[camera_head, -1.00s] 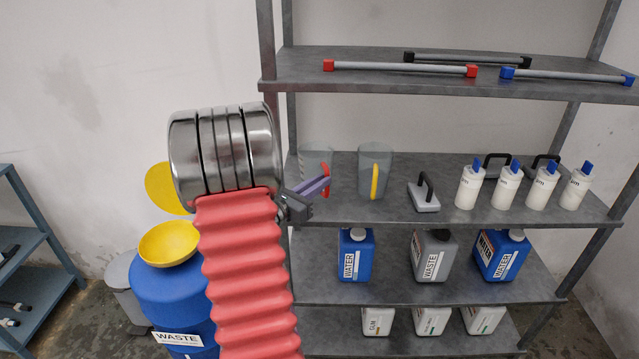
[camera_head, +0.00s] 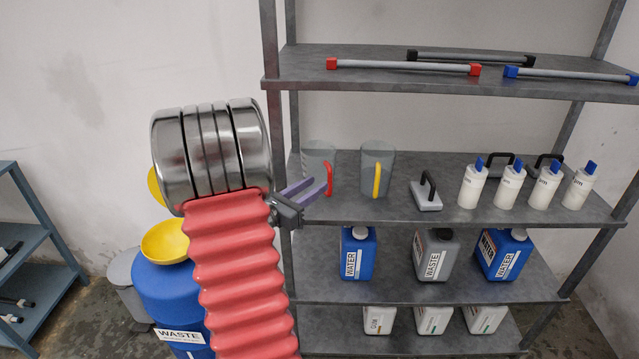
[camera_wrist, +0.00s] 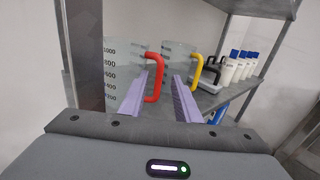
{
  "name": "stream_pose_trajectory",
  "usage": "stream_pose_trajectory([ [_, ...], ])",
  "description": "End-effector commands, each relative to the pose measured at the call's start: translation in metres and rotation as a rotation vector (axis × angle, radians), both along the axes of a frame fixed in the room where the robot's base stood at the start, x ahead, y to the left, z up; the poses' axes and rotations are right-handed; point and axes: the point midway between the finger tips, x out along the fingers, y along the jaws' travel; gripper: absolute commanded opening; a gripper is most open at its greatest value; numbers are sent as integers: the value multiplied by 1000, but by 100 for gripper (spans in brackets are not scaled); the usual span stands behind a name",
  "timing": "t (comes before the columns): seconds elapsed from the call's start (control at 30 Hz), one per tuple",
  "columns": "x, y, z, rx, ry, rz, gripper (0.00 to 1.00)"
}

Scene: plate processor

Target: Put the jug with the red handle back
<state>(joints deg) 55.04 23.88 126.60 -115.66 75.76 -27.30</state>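The jug with the red handle (camera_head: 318,158) is clear and stands upright on the middle shelf (camera_head: 345,205), at its left end. It also shows in the wrist view (camera_wrist: 122,72), with its red handle (camera_wrist: 156,78) facing right. My gripper (camera_head: 318,188) is in front of the jug, near the red handle. In the wrist view my gripper's two purple fingers (camera_wrist: 162,98) are apart, with the red handle showing beyond and between them. I see no grip on the handle.
A jug with a yellow handle (camera_head: 377,165) stands just right of the red-handled one. Further right are a black-handled tool (camera_head: 426,198) and several white bottles (camera_head: 471,187). The shelf's left post (camera_head: 275,130) is close beside my gripper.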

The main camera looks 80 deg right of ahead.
Motion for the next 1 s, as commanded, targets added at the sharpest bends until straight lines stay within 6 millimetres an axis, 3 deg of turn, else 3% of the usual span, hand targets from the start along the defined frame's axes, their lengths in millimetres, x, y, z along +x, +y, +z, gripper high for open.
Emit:
stream_pose_trajectory([
  [0.2,16,33,0,0,1,3,30],
  [0.5,32,66,1,0,0,2,30],
  [1.0,34,72,0,0,1,-2,30],
])
